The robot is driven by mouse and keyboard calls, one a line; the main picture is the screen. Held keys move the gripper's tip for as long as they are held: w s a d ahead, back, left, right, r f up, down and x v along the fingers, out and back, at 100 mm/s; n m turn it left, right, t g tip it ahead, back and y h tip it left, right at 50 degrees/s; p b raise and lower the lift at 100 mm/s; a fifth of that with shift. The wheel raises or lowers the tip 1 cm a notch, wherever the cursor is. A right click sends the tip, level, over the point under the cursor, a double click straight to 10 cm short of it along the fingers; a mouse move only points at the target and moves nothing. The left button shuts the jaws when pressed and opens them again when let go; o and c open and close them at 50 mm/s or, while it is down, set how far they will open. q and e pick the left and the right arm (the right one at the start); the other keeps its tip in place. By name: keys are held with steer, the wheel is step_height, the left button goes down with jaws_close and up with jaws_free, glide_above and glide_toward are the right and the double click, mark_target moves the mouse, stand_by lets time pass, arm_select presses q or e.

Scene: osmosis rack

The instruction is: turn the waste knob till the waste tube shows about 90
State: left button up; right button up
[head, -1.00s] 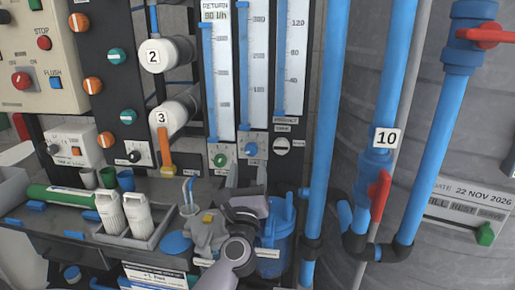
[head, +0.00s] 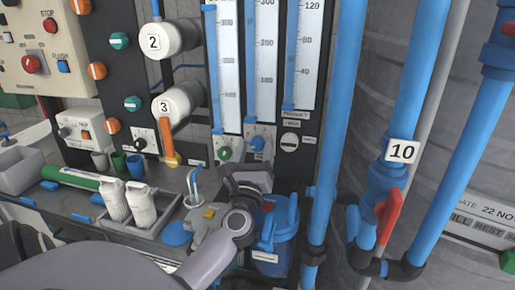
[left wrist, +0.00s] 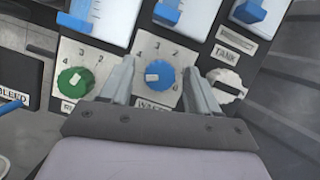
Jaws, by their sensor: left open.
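In the head view my left gripper (head: 256,160) reaches up from below to the knob. The waste tube (head: 265,60) is the middle scale tube above the knob, marked 300, 200 and 100; its exact reading cannot be read. My right gripper is not in view.
A green knob (left wrist: 75,80) is left of the waste knob and a white tank selector (left wrist: 225,85) right of it, close to my fingers. A bottle tray (head: 165,222) is at the left.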

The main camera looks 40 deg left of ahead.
arm_select(q)
steer(key=c, duration=1)
steer(key=shift+c, duration=0.2)
steer(key=shift+m, duration=0.4)
steer(key=shift+m+t+h+p, duration=0.5)
steer(key=shift+m+h, duration=0.4)
steer(key=shift+m, duration=0.3)
steer(key=m, duration=0.2)
steer(key=m+h+p, duration=0.1)
steer(key=shift+a+r+m+t+h, duration=0.1)
steer(key=shift+m+t+h, duration=0.2)
steer(key=shift+m+t, duration=0.1)
steer(key=shift+m+h+p, duration=0.6)
steer(key=shift+m+h, duration=0.1)
steer(key=shift+m, duration=0.7)
steer(key=shift+m+h+p, duration=0.6)
steer(key=shift+m+h, duration=0.1)
steer(key=shift+m, duration=1)
steer(key=shift+t, duration=0.3)
